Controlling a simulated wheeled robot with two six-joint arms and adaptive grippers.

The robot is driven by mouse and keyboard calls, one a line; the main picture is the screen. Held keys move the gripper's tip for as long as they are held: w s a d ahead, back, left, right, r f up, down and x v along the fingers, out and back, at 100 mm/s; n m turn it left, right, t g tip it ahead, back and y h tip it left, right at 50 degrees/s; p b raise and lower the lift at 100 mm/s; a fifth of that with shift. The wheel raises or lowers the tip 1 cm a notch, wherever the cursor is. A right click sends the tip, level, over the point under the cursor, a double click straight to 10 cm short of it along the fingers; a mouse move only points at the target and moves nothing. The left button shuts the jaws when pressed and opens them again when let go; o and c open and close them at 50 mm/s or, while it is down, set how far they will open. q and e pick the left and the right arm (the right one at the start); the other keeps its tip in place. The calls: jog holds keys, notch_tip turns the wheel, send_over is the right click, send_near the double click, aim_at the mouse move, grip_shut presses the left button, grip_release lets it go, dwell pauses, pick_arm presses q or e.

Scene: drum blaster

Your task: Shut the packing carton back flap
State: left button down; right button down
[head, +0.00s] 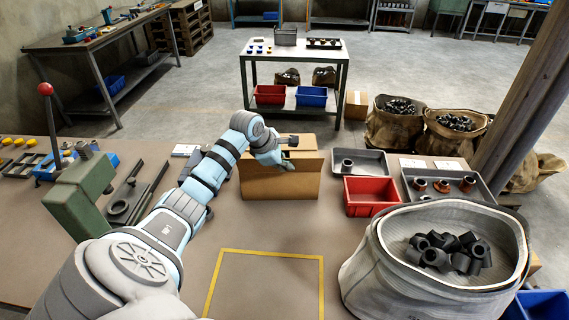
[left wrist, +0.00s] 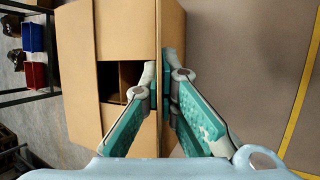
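The packing carton (head: 280,182) stands on the workbench, open at the top. The left wrist view looks down on it: a dark opening (left wrist: 113,77) shows between cardboard panels. A long panel, seemingly the back flap (left wrist: 76,75), lies along the side away from me, outside the opening. My left gripper (head: 288,160) is over the carton's near side. My right gripper is not in view.
A red bin (head: 370,196), a grey tray (head: 359,163) and a mesh drum (head: 395,272) of black fittings stand right of the carton. A green press (head: 80,195) stands left. Bare bench with a yellow taped outline (head: 272,252) lies in front.

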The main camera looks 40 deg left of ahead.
pick_arm(q)
jog(key=shift+w+a+r+g+h, duration=0.2)
jog(key=shift+w+a+g+h, duration=0.1)
jog(key=shift+g, duration=0.1)
jog(key=shift+w+a+n+g+h+b, duration=0.2)
jog(key=shift+n+g+h+b, duration=0.1)
jog(key=shift+b, duration=0.25)
jog(key=b, duration=0.2)
jog(key=g+h+b, duration=0.1)
jog(key=b, duration=0.1)
jog(key=shift+w+a+f, duration=0.2)
jog(key=shift+w+a, duration=0.15)
jog(key=shift+w, duration=0.05)
jog(key=shift+r+b, duration=0.1)
jog(key=shift+b, duration=0.2)
jog(key=shift+s+d+r+g, duration=0.15)
jog(key=shift+r+g, duration=0.05)
jog(key=shift+g, duration=0.1)
jog(key=c, duration=1.9)
grip_release()
